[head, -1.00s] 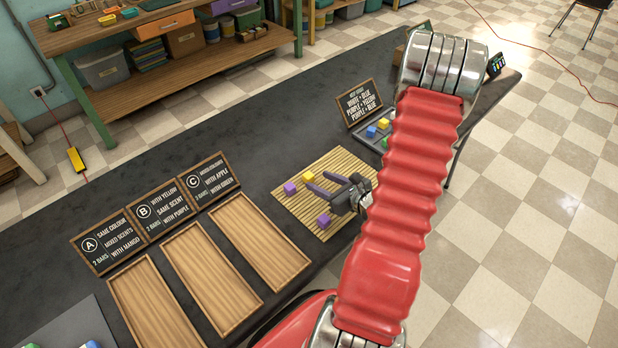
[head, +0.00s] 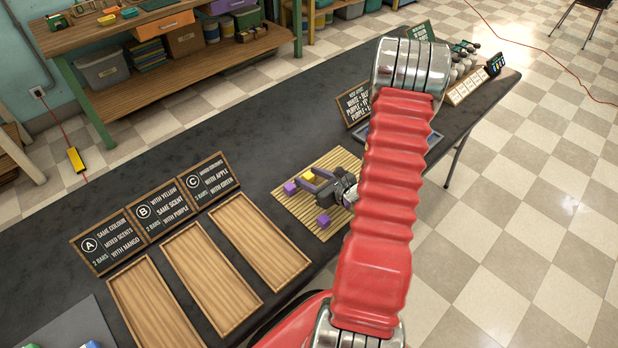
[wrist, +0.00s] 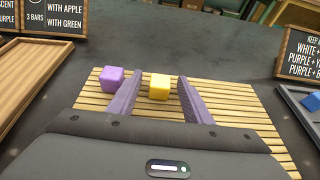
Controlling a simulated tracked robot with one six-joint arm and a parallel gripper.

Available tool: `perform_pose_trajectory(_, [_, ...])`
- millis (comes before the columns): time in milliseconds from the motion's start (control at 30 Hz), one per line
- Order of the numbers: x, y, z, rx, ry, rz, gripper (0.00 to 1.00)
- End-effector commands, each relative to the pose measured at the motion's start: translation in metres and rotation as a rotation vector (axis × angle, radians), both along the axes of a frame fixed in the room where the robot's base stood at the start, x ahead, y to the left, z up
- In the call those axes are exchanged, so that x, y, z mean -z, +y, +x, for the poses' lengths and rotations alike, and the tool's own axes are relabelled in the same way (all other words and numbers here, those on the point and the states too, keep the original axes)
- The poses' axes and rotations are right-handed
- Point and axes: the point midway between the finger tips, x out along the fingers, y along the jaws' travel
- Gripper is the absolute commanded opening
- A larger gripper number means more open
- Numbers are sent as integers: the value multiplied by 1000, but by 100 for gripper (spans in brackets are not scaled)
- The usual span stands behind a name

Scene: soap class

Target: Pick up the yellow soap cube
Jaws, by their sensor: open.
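The yellow soap cube (wrist: 159,87) sits on the slatted bamboo mat (wrist: 227,103). In the wrist view it lies between the tips of my open gripper (wrist: 156,95), with a gap on each side. In the head view the yellow cube (head: 308,174) shows beside the fingers of my gripper (head: 313,182), partly covered by them. A purple cube (wrist: 112,79) sits just left of the left finger on the mat, and shows in the head view (head: 290,188). A second purple cube (head: 323,221) lies nearer the mat's front edge.
Three empty wooden trays stand left of the mat: tray A (head: 150,310), tray B (head: 212,280) and tray C (head: 262,245), with chalkboard signs behind. A blue-grey tray (wrist: 290,97) and a sign (wrist: 302,55) stand right of the mat. The dark table behind the mat is clear.

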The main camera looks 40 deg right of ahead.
Motion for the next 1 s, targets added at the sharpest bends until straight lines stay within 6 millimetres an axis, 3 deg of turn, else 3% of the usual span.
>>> perform_pose_trajectory(533, [0,0,1,0,0,0,45])
perform_pose_trajectory(1000, [0,0,1,0,0,0,13])
